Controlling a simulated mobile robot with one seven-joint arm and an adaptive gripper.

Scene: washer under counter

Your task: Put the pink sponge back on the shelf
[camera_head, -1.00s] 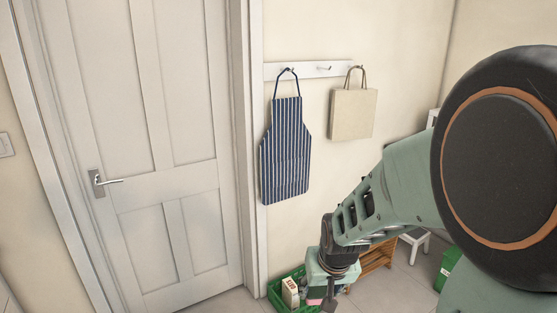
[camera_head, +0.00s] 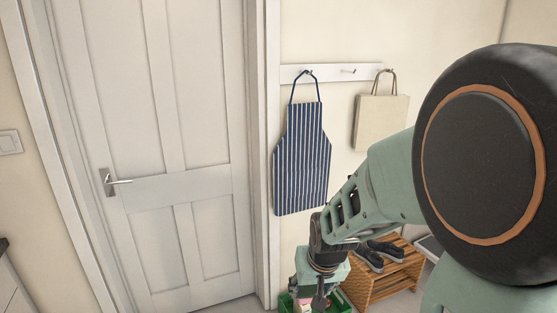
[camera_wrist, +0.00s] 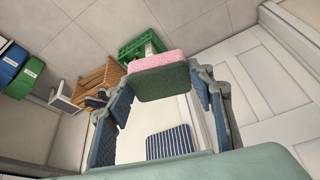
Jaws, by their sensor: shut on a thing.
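My gripper (camera_wrist: 160,82) is shut on the pink sponge (camera_wrist: 157,60), which has a pink layer and a dark green layer. In the wrist view the sponge sits between the two finger pads. In the head view my gripper (camera_head: 318,300) is low at the bottom edge, and only a small pink bit of the sponge shows beside it. A slatted wooden rack (camera_head: 372,288) with dark shoes stands to the right of my gripper. I cannot tell whether it is the shelf of the task; no other shelf shows.
A green crate (camera_head: 345,308) stands on the floor behind my gripper. A white door (camera_head: 180,190) is at the left. A striped apron (camera_head: 302,160) and a beige bag (camera_head: 381,122) hang from a hook rail (camera_head: 330,73). Blue and green bins (camera_wrist: 20,75) show in the wrist view.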

